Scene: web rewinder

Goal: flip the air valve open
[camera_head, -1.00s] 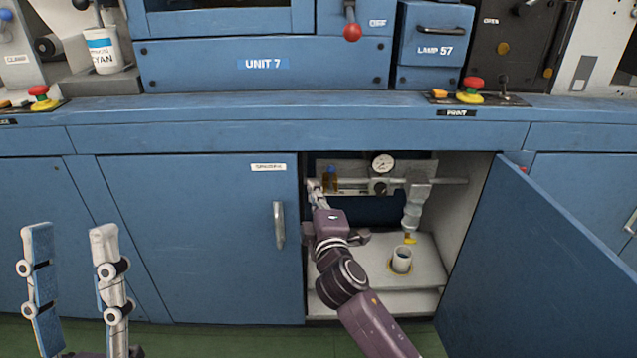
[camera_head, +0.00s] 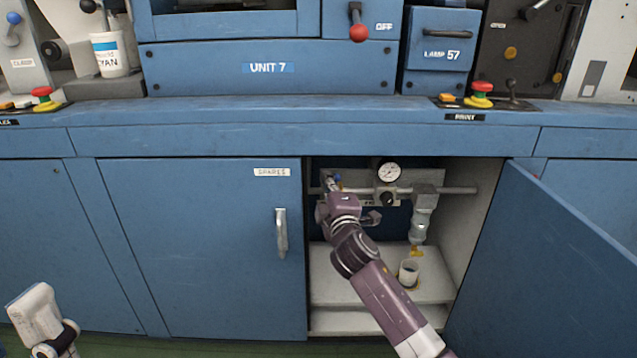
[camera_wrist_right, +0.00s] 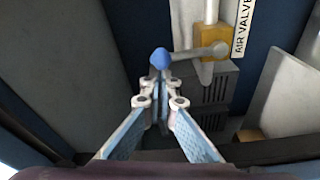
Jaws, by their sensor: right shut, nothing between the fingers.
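The air valve (camera_wrist_right: 211,42) shows in the right wrist view as a yellow body on a pale pipe, beside an AIR VALVE label (camera_wrist_right: 243,25). Its grey lever (camera_wrist_right: 195,54) points left and ends in a blue ball knob (camera_wrist_right: 160,57). My right gripper (camera_wrist_right: 161,80) is shut and empty, its tips right at the knob; I cannot tell whether they touch. In the head view my right gripper (camera_head: 331,183) reaches into the open cabinet, with the blue knob (camera_head: 337,177) at its tips. My arm hides the valve body there. One finger of my left gripper (camera_head: 37,314) shows at lower left.
The open cabinet door (camera_head: 560,270) stands to the right of my right arm, and the closed door (camera_head: 200,240) is at left.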

